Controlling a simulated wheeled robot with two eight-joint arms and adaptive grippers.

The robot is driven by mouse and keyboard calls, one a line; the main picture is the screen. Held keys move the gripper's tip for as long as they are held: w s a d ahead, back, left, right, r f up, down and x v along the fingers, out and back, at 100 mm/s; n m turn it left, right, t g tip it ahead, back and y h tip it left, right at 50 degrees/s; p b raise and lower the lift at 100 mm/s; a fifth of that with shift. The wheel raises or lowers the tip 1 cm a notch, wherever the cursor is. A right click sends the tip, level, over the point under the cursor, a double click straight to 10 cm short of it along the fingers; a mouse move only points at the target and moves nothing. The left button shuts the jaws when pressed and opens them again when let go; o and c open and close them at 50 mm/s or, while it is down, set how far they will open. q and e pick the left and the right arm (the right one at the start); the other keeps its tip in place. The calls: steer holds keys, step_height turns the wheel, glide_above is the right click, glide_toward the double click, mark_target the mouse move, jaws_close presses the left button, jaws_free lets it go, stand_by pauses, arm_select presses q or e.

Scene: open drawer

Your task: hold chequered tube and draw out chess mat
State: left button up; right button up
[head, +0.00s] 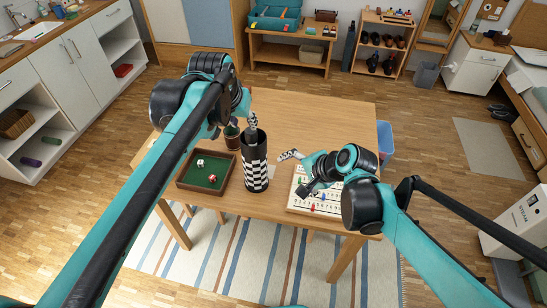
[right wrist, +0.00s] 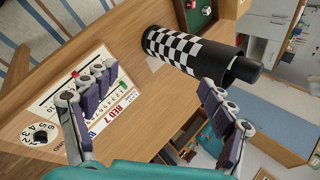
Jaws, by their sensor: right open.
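The chequered tube (head: 255,175) stands upright on the wooden table, black above and black-and-white chequered below. It also shows lying across the upper part of the right wrist view (right wrist: 183,48). A dark roll (right wrist: 247,71), which looks like the chess mat, sticks out of its mouth; its pattern is not visible. My left gripper (head: 250,121) is just above the tube's top; I cannot tell whether it touches the roll or how far it is open. My right gripper (head: 297,172) is open and empty, right of the tube and apart from it. Its spread fingers (right wrist: 154,77) show in the right wrist view.
A green-lined tray (head: 184,184) with dice lies left of the tube, and a dark cup (head: 231,142) stands behind it. A white game board (head: 296,200) with small pieces lies under my right gripper. The back of the table (head: 320,115) is clear.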

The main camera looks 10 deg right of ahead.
mark_target(266, 158)
steer(key=w+a+f+m+y, duration=0.1)
steer(key=w+m+y, duration=0.1)
steer(key=w+m, duration=0.1)
steer(key=w+a+f+m+y, duration=0.1)
steer(key=w+f+m+y, duration=0.1)
steer(key=w+m, duration=0.2)
steer(key=w+a+f+m+y, duration=0.1)
steer(key=w+f+m, duration=0.1)
steer(key=w+m, duration=0.1)
steer(key=shift+w+a+f+y, duration=0.15)
steer(key=shift+w+a+y, duration=0.25)
steer(key=shift+w, duration=0.2)
steer(key=shift+w+a+f+m+y, duration=0.15)
steer(key=shift+w+f+m+y, duration=0.35)
steer(key=shift+m, duration=0.6)
steer(key=x, duration=0.7)
steer(key=shift+w+a+f, duration=0.2)
steer(key=shift+a+f, duration=0.05)
